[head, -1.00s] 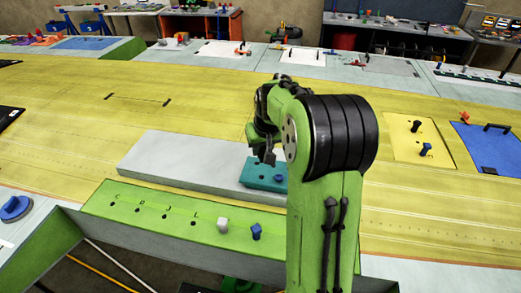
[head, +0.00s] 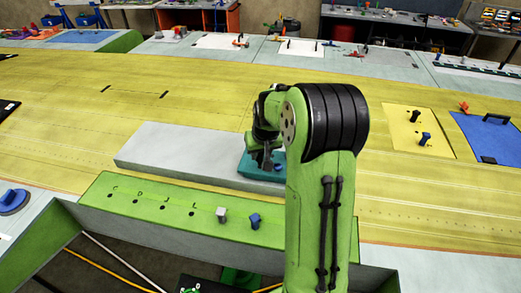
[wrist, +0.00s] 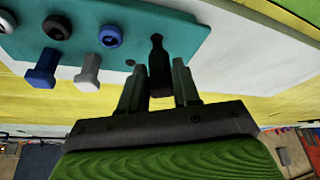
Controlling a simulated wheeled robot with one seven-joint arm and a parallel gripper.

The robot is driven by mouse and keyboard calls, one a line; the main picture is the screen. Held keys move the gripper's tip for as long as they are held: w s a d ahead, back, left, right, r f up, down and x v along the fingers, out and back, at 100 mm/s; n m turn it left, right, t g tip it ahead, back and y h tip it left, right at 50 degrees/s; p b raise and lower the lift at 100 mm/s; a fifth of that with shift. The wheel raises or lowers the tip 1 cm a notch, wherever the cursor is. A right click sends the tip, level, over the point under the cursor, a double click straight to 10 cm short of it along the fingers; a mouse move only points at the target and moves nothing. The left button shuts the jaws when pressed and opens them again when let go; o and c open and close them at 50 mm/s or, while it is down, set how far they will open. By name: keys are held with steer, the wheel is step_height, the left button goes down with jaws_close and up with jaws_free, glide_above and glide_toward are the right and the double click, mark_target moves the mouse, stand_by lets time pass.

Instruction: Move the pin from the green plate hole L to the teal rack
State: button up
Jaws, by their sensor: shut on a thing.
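My gripper (head: 266,164) is shut on a dark pin (wrist: 158,62), which shows between the fingers in the wrist view (wrist: 158,88). The gripper is over the teal rack (head: 245,170), partly hiding it in the head view. In the wrist view the pin's far end overlaps the teal rack (wrist: 160,30); I cannot tell whether it touches.
A white pin (head: 221,214) and a blue pin (head: 254,220) stand in the green plate. A grey slab (head: 175,150) lies beneath the rack.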

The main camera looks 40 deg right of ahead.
stand_by(0.5)
steer(key=shift+f+b, duration=1.45)
steer(key=shift+r, duration=0.1)
steer(key=o, duration=1.1)
steer(key=shift+s+r, duration=0.1)
steer(key=v, duration=1.5)
steer(key=shift+s+a+r, duration=0.1)
steer(key=shift+a+r, duration=0.05)
steer(key=shift+r, duration=0.1)
